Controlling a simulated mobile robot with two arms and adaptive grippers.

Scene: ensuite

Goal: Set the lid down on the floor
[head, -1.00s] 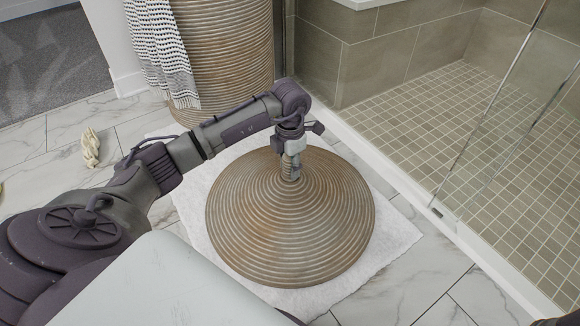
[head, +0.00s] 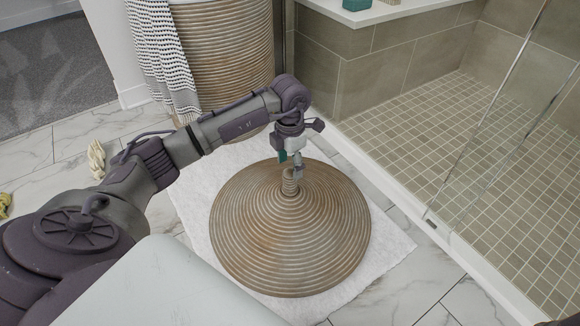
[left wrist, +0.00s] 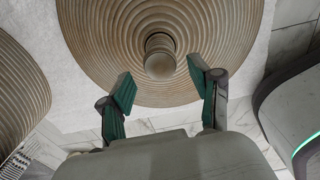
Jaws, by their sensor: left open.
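The lid (head: 290,240) is a round, ribbed, brown woven cone with a short knob (head: 289,184) at its top. It lies knob up on the white mat on the floor. My left gripper (head: 291,165) is just above the knob, with its fingers apart and empty. In the left wrist view the lid (left wrist: 95,40) fills the top, and its knob (left wrist: 160,56) lies beyond the green-padded fingertips of the open left gripper (left wrist: 159,80), not between them. My right gripper is not in view.
The white mat (head: 195,205) lies on marble tile. The ribbed basket (head: 225,50) with a patterned towel (head: 163,55) stands behind. A shower kerb and glass are at right. A pale crumpled thing (head: 96,160) lies on the floor at left.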

